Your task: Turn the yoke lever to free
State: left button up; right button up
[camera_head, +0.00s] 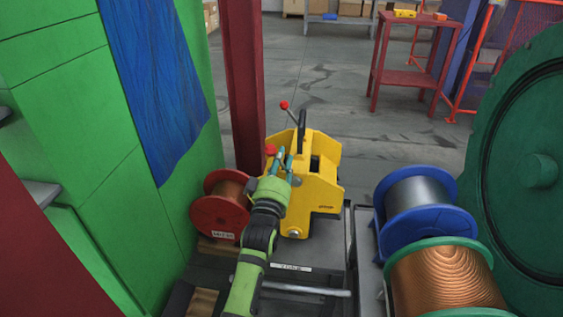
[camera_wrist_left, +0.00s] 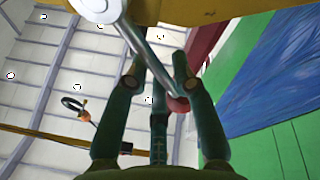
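In the left wrist view the lever is a grey rod (camera_wrist_left: 140,48) running from a round hub to a red knob (camera_wrist_left: 178,104). The rod passes among the green fingers of my left gripper (camera_wrist_left: 160,62), with the knob beside the right finger. The fingers stand apart, with gaps between them. Whether any finger touches the lever is unclear. My right gripper is out of view.
A second, thin red-knobbed rod (camera_head: 284,104) and a black upright handle (camera_head: 301,126) rise behind. A red spool (camera_head: 215,217) stands left, blue (camera_head: 422,240) and green-flanged (camera_head: 445,282) spools right. A dark red post (camera_head: 243,85) and green panels (camera_head: 60,75) bound the left.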

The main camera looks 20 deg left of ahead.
pick_arm(q)
jog(key=shift+w+f, duration=0.1)
jog(key=shift+f, duration=0.05)
jog(key=shift+s+f, duration=0.15)
jog(key=shift+s, duration=0.2)
jog(key=v, duration=0.7)
jog(key=shift+w, duration=0.1)
